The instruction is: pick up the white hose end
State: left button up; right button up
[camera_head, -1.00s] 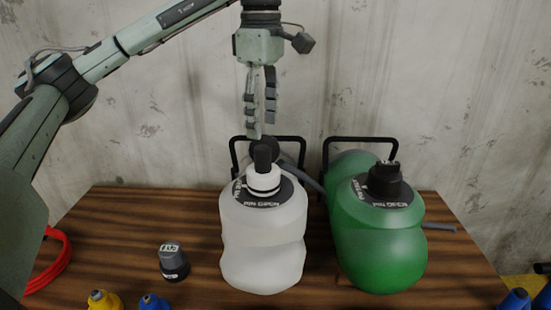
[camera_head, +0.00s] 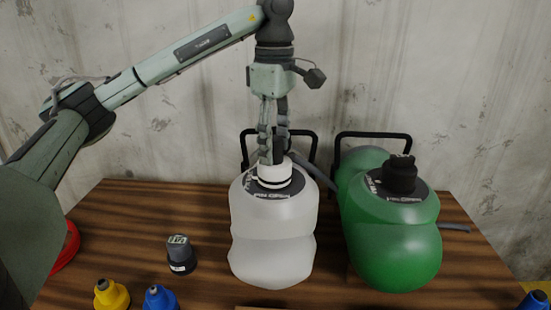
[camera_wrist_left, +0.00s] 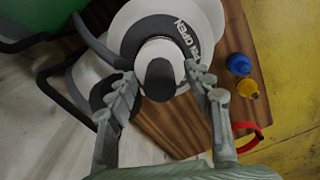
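The white hose end (camera_head: 275,174) stands upright on the black round plate on top of the white container (camera_head: 272,240). In the left wrist view the white hose end (camera_wrist_left: 180,52) shows as a white collar with a dark top. My left gripper (camera_head: 273,150) points straight down over it. In the left wrist view my left gripper (camera_wrist_left: 160,76) is open, with one finger on each side of the dark top. I cannot tell whether the fingers touch it. My right gripper is not in view.
A green container (camera_head: 390,245) with a black cap (camera_head: 400,175) stands at the right. Black handle frames (camera_head: 372,136) rise behind both containers. A dark grey cap (camera_head: 181,255), a yellow piece (camera_head: 110,295) and a blue piece (camera_head: 160,298) stand at the left front of the wooden table (camera_head: 210,215).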

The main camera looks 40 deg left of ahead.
pick_arm(q)
grip_shut()
jog(key=shift+r, duration=0.1)
